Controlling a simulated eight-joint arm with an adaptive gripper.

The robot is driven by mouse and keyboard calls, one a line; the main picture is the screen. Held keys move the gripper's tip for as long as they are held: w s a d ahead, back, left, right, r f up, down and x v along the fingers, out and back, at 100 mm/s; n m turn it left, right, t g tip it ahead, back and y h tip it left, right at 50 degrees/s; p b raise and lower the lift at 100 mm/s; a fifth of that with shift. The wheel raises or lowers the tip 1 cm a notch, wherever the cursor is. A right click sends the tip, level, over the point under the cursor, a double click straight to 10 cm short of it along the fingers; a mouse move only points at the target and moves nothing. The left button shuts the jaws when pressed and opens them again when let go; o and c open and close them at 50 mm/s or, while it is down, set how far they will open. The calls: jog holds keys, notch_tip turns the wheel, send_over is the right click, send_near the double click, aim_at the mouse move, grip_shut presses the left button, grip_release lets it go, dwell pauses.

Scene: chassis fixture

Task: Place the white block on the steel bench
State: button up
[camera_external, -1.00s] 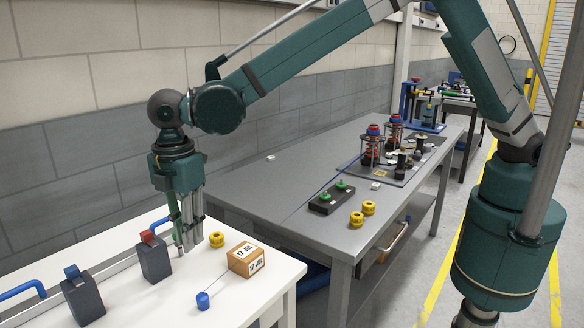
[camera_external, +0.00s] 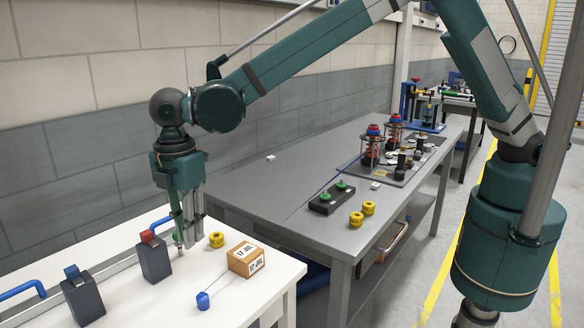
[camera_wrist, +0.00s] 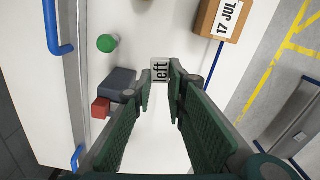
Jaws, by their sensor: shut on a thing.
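In the wrist view a pale grey-white block (camera_wrist: 160,70) marked "left" sits between the fingertips of my gripper (camera_wrist: 160,82). My gripper is shut on this block. In the external view my gripper (camera_external: 191,240) points down, low over the white table (camera_external: 150,300), and its fingers hide the block. I cannot tell whether the block touches the table. The grey steel bench (camera_external: 262,188) stands to the right of the white table. Two small whitish pieces lie on the bench, one near the wall (camera_external: 270,157) and one near the middle (camera_external: 375,186).
Close to my gripper are a dark block with a red top (camera_external: 154,260), a yellow round part (camera_external: 216,239) and a "17 JUL" box (camera_external: 246,260). A blue-topped dark block (camera_external: 83,298) stands left. The bench holds a black tray (camera_external: 331,199) and yellow parts; its near-left top is bare.

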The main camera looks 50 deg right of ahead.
jog(key=w+d+m+p, duration=0.1)
jog(key=w+d+m, duration=0.1)
jog(key=w+d, duration=0.9)
jog(key=w+d+r+m, duration=0.15)
jog(key=w+d, duration=0.25)
jog(key=d, duration=1.4)
jog(key=w+d+m+p, duration=0.1)
jog(key=w+d+m, duration=0.1)
jog(key=w+d, duration=0.9)
jog(key=m+p, duration=0.2)
jog(key=m, duration=0.4)
send_over(314, 156)
jog(key=shift+r, duration=0.4)
jog(key=shift+f, duration=0.1)
jog(key=shift+f, duration=3.05)
jog(key=shift+f, duration=0.1)
jog(key=shift+f, duration=1.75)
